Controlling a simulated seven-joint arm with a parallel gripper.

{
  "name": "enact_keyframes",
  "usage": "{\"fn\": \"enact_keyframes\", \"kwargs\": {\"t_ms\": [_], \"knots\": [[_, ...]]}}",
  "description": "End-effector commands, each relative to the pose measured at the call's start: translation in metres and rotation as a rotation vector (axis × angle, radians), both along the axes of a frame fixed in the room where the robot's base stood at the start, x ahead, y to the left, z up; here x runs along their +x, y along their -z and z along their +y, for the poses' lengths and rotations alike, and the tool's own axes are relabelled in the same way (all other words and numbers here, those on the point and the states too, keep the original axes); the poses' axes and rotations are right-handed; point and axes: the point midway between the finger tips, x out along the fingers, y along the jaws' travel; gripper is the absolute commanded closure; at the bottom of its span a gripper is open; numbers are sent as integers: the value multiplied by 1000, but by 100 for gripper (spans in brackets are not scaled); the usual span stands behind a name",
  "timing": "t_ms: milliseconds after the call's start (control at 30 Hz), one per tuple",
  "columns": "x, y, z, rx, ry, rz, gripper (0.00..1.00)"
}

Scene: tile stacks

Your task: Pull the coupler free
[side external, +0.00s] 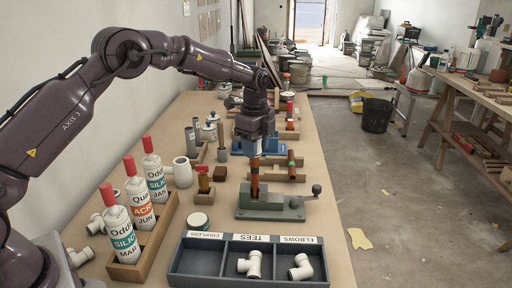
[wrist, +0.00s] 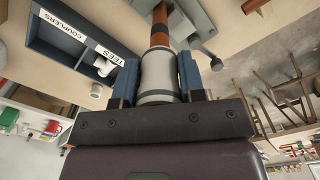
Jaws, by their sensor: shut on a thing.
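My gripper (wrist: 158,78) is shut on a pale grey-white coupler (wrist: 158,70), with a blue finger on each side of it. In the wrist view an orange-brown pipe (wrist: 160,28) runs in line with the coupler and meets its far end; I cannot tell how deep it sits inside. In the side view my gripper (side external: 255,150) points down over the pipe (side external: 255,186), which stands upright in a grey-green vise (side external: 270,207). The coupler is mostly hidden by my gripper there.
A dark tray (side external: 248,283) in front has sections labelled couplers, tees and elbows; the couplers section looks empty, the others hold a white tee (side external: 250,265) and elbow (side external: 301,267). Bottles (side external: 119,229) stand in a wooden rack at left. The vise handle (side external: 316,190) sticks out right.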

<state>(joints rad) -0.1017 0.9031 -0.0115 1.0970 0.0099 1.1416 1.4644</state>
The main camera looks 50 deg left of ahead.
Motion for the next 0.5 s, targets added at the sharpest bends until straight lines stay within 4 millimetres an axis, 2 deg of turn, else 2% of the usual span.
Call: {"fn": "enact_keyframes", "kwargs": {"t_ms": [500], "knots": [[0,-8,0,0,0,-2,96]]}}
